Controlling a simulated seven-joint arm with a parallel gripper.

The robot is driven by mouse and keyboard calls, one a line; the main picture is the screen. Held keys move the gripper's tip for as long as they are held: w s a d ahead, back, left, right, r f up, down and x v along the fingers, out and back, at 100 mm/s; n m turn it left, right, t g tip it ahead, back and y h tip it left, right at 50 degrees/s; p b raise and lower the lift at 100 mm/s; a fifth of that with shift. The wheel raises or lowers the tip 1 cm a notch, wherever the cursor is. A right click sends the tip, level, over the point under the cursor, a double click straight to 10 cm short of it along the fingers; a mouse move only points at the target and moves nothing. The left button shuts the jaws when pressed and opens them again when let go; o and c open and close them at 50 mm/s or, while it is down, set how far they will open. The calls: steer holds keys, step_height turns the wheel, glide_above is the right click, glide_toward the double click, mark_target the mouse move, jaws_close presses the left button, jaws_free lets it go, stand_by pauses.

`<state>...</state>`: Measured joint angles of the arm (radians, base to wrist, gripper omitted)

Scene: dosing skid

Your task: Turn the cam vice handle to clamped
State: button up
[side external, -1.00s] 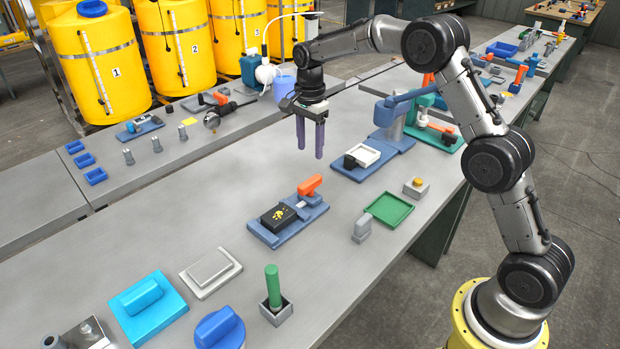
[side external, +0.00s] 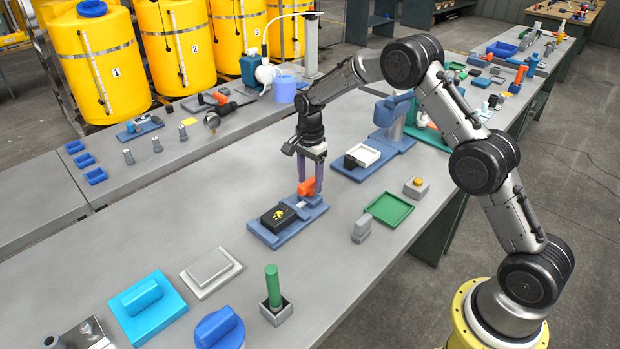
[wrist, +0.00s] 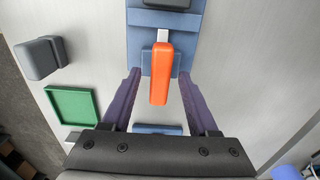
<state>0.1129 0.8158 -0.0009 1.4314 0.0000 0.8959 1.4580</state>
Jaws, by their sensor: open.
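The cam vice (side external: 288,222) is a blue base on the bench with a black block (side external: 279,216) bearing yellow marks. Its orange handle (side external: 307,187) sits at the far right end of the base. In the wrist view the orange handle (wrist: 160,72) points toward my gripper, away from the vice body (wrist: 142,38). My gripper (side external: 311,185) is lowered over the handle with its purple fingers pointing down. In the wrist view the open fingers (wrist: 160,85) stand on either side of the handle, with a gap on both sides.
A green tray (side external: 389,210), a grey block (side external: 361,229) and a yellow-topped box (side external: 416,187) lie to the right. The bench to the left of the vice is clear.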

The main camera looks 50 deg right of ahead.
jaws_close()
steer(key=shift+r+n, duration=0.1)
steer(key=shift+n, duration=0.2)
steer(key=n, duration=0.3)
steer(key=shift+n, duration=0.4)
steer(key=n, duration=0.9)
steer(key=shift+n, duration=2.3)
